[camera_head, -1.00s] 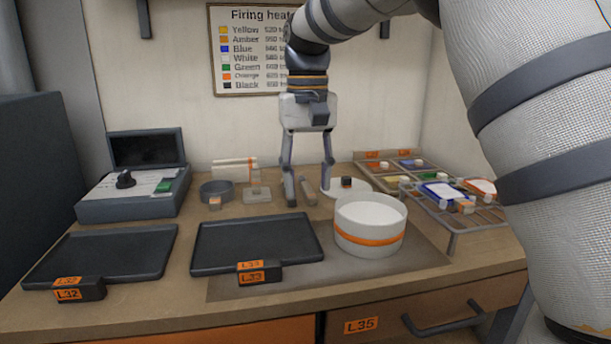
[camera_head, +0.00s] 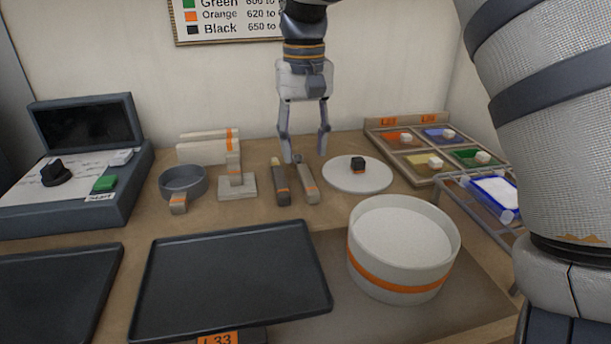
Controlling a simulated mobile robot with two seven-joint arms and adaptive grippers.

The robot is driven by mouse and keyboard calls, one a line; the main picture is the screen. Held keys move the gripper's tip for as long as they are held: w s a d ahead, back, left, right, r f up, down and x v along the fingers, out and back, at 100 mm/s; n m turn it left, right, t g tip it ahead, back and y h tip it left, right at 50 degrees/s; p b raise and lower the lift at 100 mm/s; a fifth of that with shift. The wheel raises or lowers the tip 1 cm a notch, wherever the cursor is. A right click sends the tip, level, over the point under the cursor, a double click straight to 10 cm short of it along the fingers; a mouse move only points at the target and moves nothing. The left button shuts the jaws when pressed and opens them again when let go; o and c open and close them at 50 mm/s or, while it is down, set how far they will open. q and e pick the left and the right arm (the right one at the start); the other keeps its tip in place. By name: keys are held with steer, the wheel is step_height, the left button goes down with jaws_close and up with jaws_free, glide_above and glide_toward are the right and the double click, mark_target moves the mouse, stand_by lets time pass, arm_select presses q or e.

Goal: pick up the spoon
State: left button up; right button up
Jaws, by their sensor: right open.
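My right gripper (camera_head: 305,156) is open and empty, pointing down at the back of the bench. Two slim tools with orange bands lie side by side just in front of its fingertips: a dark grey one (camera_head: 282,188) on the left and a lighter grey one (camera_head: 306,185) on the right. I cannot tell which of them is the spoon, as no bowl shows clearly. The left finger is close to the far ends of the tools; contact cannot be told. My left gripper is not in view.
A white lid (camera_head: 345,177) with a dark knob lies right of the tools, near a white round pot (camera_head: 402,292). A small grey dish (camera_head: 175,185) and a beige stand (camera_head: 237,192) are left. A black tray (camera_head: 230,280) lies in front; a colour tray (camera_head: 405,175) is back right.

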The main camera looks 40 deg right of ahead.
mark_target(307, 176)
steer(key=f, duration=0.6)
steer(key=shift+d+f, duration=0.15)
steer(key=shift+d, duration=0.15)
jaws_close()
